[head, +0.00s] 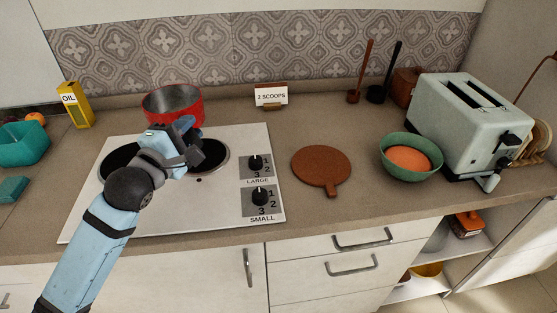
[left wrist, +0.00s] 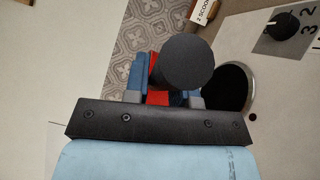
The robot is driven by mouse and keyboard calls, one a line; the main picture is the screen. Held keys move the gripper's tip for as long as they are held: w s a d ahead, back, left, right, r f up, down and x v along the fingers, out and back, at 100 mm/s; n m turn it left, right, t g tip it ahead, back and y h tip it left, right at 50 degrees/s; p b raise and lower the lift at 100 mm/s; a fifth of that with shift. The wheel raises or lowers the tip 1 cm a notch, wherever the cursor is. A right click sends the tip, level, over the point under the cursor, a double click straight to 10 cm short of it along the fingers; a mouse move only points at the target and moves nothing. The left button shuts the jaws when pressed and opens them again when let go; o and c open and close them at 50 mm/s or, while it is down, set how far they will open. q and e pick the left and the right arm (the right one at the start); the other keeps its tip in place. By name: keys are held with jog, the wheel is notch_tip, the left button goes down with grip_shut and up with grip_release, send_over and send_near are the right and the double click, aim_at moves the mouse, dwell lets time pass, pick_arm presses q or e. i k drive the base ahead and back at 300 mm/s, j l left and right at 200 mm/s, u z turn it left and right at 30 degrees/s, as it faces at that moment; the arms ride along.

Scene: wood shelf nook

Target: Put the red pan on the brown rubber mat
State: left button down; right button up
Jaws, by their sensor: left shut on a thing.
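The red pan (head: 158,108), dark inside, is upright at the back of the hob in the head view. I cannot tell whether it rests on the surface or hangs just above it. My left gripper (head: 187,134) is at the pan's near side, shut on its handle, and hides most of the handle. In the left wrist view, a round black handle end (left wrist: 188,63) sticks out between the fingers, with red behind it. The brown rubber mat (head: 321,164), round with a short tab, lies bare on the counter right of the hob. My right gripper is not in view.
The white hob (head: 222,193) has knobs on its right. A "2 scoops" sign (head: 271,95) stands behind. A green bowl (head: 398,173) with orange contents and a pale toaster (head: 452,130) stand right of the mat. An oil box (head: 75,105) is at left. Counter between hob and mat is clear.

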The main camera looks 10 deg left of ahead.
aim_at(331, 186)
jog(key=l+u, duration=0.6)
jog(key=k+l, duration=0.1)
jog(key=l, duration=0.4)
jog(key=k+l, duration=0.1)
jog(key=l, duration=0.4)
jog(key=k+l, duration=0.15)
jog(key=l, duration=0.35)
